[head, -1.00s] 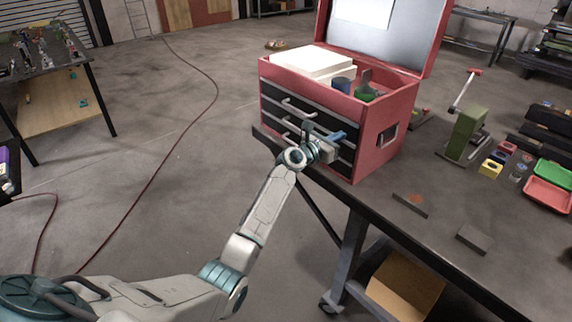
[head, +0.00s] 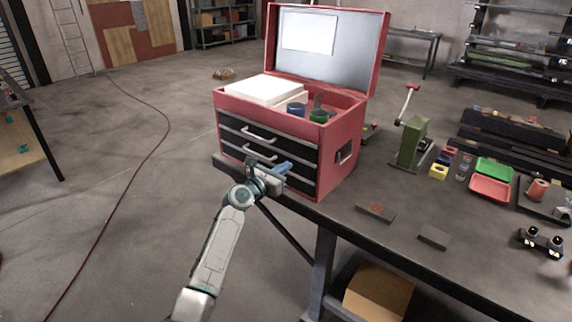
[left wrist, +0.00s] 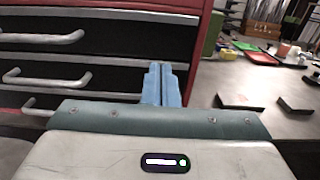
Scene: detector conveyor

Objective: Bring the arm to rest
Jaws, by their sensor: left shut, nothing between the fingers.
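My left arm comes up from the bottom in the head view. My left gripper (head: 284,168) is in front of the drawers of the red toolbox (head: 343,145). Its blue fingers also show in the left wrist view (left wrist: 161,84), close together with nothing between them. In that view the drawer handles (left wrist: 45,76) lie to the left of the fingers. I cannot tell whether the fingers touch the toolbox front. The drawers look closed, and the toolbox lid (head: 352,50) stands open. My right gripper is not in view.
The toolbox stands at the left end of a dark workbench (head: 385,235). A green-based lever press (head: 412,140), red and green trays (head: 490,188) and two flat dark blocks (head: 433,237) are on the bench. Open floor lies to the left, with a red hose (head: 130,185) across it.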

